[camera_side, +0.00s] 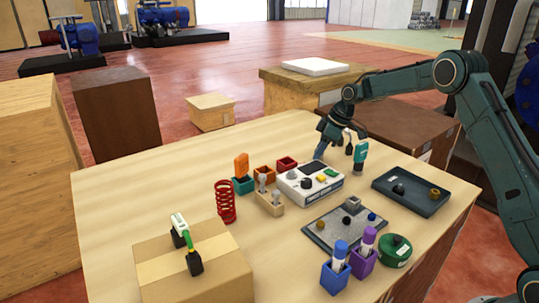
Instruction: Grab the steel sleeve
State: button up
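No piece can be picked out with certainty as the steel sleeve. A small grey metal-looking piece (354,202) sits at the back edge of the dark grey board (325,234); its shape is too small to make out. A brass-coloured ring-like piece (434,194) and a dark piece (398,189) lie in the black tray (382,183) to the right. My gripper (319,156) points down behind the white device, left of and behind the board and tray. No held object is visible, and its finger gap cannot be made out.
The white device (294,187) stands left of a teal-handled tool (360,156). A wooden holder (270,207), red coil (226,201) and small bins are left of it. Blue (334,278) and purple (362,263) cups and a green round container (396,252) stand in front.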

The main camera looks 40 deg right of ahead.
grip_shut()
jog(key=shift+r, duration=0.1)
jog(key=shift+r, duration=4.95)
jog(key=shift+a, duration=0.1)
